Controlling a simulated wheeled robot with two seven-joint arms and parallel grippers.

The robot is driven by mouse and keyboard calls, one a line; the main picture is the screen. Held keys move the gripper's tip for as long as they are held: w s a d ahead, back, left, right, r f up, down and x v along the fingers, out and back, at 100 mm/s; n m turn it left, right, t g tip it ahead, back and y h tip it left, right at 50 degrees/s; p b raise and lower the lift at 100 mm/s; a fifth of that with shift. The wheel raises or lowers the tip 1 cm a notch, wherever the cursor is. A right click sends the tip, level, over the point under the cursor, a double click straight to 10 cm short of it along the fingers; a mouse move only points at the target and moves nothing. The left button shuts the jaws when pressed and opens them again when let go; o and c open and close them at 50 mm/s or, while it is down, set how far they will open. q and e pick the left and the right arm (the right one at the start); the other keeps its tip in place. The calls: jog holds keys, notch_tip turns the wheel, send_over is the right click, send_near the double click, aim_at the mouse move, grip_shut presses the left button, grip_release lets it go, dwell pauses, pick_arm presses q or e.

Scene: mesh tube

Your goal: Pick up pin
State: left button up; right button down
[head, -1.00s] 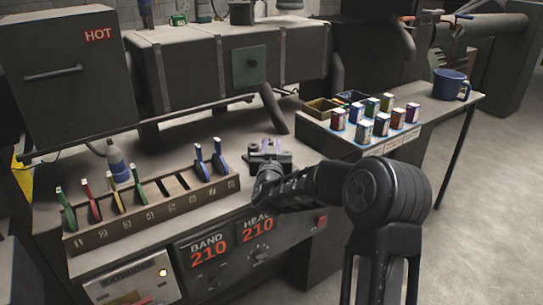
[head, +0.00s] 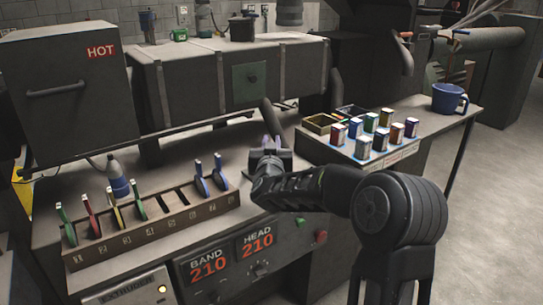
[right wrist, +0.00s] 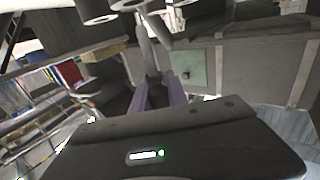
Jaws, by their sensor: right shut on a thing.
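My right gripper (head: 268,155) is at the middle of the bench, just right of the numbered rack (head: 150,232). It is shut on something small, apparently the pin. My own arm hides most of it in the head view. In the right wrist view, two pale purple finger shapes (right wrist: 157,92) stand close together above the dark gripper body. What lies between them is too dark to make out. I cannot pick out the pin clearly in either view. My left gripper is not in view.
The rack holds green, red, yellow and blue upright paddles, with empty slots in its middle. A slanting grey pipe (head: 276,122) rises close behind my right gripper.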

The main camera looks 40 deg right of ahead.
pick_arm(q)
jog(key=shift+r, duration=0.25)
pick_arm(e)
notch_tip(320, 180, up, 4)
jog(key=shift+f, duration=0.1)
dwell(0.4)
